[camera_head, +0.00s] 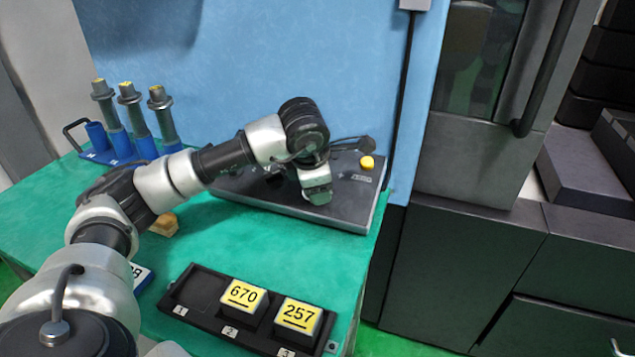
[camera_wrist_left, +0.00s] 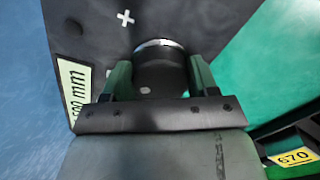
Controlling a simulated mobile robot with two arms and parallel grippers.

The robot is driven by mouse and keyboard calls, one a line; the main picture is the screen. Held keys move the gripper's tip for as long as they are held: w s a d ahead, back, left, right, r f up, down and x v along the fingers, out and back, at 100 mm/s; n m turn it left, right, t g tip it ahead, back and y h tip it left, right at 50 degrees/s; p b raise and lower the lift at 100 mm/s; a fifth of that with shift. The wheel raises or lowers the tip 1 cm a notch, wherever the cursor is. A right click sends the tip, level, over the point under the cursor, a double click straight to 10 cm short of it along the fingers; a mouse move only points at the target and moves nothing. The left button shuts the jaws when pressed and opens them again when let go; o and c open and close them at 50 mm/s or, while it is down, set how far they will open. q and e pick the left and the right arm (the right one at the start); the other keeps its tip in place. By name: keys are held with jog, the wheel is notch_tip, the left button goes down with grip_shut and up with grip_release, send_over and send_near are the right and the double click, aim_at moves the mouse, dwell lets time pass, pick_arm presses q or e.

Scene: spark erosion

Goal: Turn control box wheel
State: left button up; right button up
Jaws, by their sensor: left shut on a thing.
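The control box (camera_head: 347,212) is a flat dark box on the green table, against the blue wall. It has a yellow button (camera_head: 367,162) near its far right corner. My left gripper (camera_head: 318,194) points down over the box's middle. In the left wrist view the gripper (camera_wrist_left: 160,78) is shut on a black round wheel (camera_wrist_left: 158,62), with one green finger on each side of it. A light ring shows at the wheel's far edge. A white plus mark and a "mm" label are on the box face beside it. In the head view the gripper hides the wheel.
A black tray (camera_head: 182,295) holds yellow-topped blocks marked 670 (camera_head: 243,296) and 257 (camera_head: 298,317) at the table's front. A blue rack (camera_head: 123,147) with several metal cylinders stands at the back left. A small wooden piece (camera_head: 165,225) lies beside my arm. A grey machine (camera_head: 460,260) stands right.

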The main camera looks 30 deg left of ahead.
pick_arm(q)
jog(key=shift+s+f, duration=0.1)
jog(key=shift+f, duration=0.15)
jog(key=o, duration=0.8)
jog(key=shift+d, duration=0.1)
jog(key=shift+o, duration=0.5)
jog(key=shift+r, duration=0.1)
jog(key=shift+w, duration=0.2)
jog(key=a+v, duration=0.1)
jog(key=v, duration=0.9)
jog(key=shift+d+r, duration=0.3)
jog(key=shift+s, duration=0.1)
